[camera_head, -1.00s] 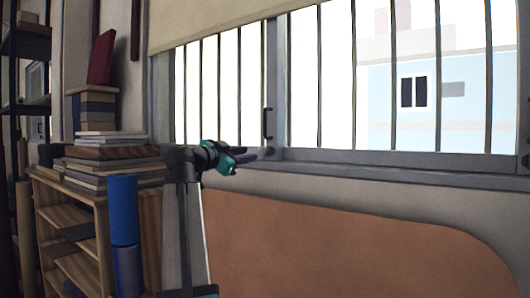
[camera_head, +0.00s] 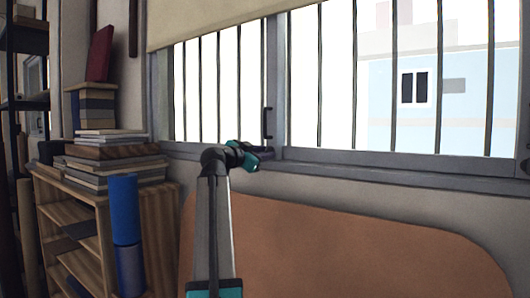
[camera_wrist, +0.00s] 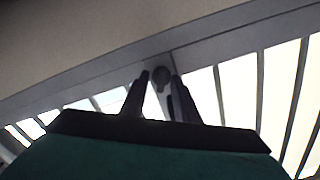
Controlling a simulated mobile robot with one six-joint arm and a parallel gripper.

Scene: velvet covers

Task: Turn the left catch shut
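A dark upright handle (camera_head: 268,123), which looks like the left catch, is on the window's middle post, left of the large pane. My gripper (camera_head: 269,153) is just below it, close to the sill, at the end of my raised arm. In the wrist view my gripper's two dark fingers (camera_wrist: 162,76) stand apart. A small dark rounded piece (camera_wrist: 161,78) shows between or just beyond their tips. It may be part of the catch; I cannot tell if the fingers touch it. A second dark fitting (camera_head: 525,165) is at the far right edge.
The window has upright bars (camera_head: 394,80) and a grey sill (camera_head: 400,180). A rounded orange-brown panel (camera_head: 340,245) stands below it. At the left are a wooden bookshelf (camera_head: 160,235), stacked books (camera_head: 110,165) and a blue cylinder (camera_head: 124,210).

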